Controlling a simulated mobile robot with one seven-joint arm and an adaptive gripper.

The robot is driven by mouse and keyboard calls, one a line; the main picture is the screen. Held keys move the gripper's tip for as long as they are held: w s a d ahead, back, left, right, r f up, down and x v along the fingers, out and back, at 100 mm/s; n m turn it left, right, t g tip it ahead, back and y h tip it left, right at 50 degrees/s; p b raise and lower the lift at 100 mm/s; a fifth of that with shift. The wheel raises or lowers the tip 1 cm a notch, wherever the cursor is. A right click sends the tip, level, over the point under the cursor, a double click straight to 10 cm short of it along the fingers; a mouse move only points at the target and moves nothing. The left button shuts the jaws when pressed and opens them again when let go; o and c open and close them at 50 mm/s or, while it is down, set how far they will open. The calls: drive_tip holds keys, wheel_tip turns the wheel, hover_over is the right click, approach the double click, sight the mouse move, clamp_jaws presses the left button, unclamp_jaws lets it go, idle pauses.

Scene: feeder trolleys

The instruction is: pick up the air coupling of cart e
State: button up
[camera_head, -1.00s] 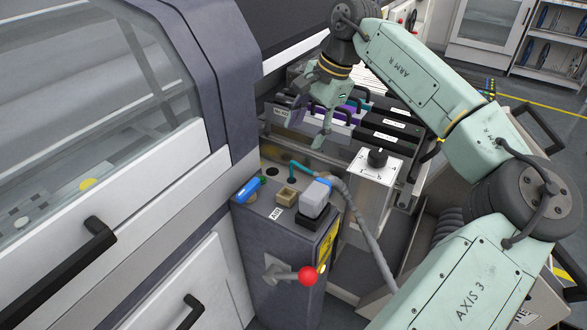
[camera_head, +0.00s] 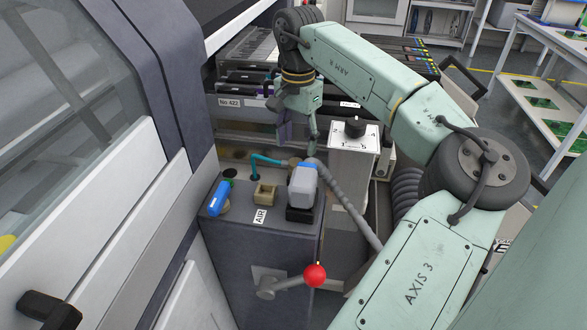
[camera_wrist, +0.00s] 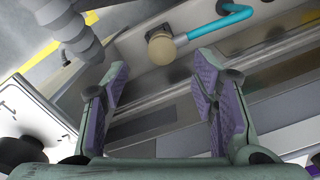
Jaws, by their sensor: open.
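A teal air hose (camera_head: 266,160) rises behind the grey docking post (camera_head: 250,250) and runs to a small tan round fitting (camera_head: 293,161); this looks like the air coupling, but no cart letter is readable. In the wrist view the tan fitting (camera_wrist: 161,48) sits at the end of the teal hose (camera_wrist: 209,30), beyond the fingertips and between their lines. My gripper (camera_head: 298,141) points down just above and behind the post. Its purple-padded fingers (camera_wrist: 163,82) are spread apart with nothing between them. The fitting's underside is hidden.
On the post stand a blue-and-grey plug (camera_head: 303,187) with a thick grey hose, a tan socket (camera_head: 265,193) by an AIR label, and a blue-handled piece (camera_head: 218,197). A red-knobbed lever (camera_head: 315,275) juts from its front. A dial box (camera_head: 353,136) stands right of my gripper.

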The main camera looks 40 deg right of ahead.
sight(296, 161)
drive_tip(key=f, duration=0.3)
drive_tip(key=f+p, duration=0.1)
drive_tip(key=f, duration=0.2)
drive_tip(key=shift+a+f, duration=0.2)
drive_tip(key=shift+f, duration=0.2)
drive_tip(key=shift+c, duration=0.5)
clamp_jaws()
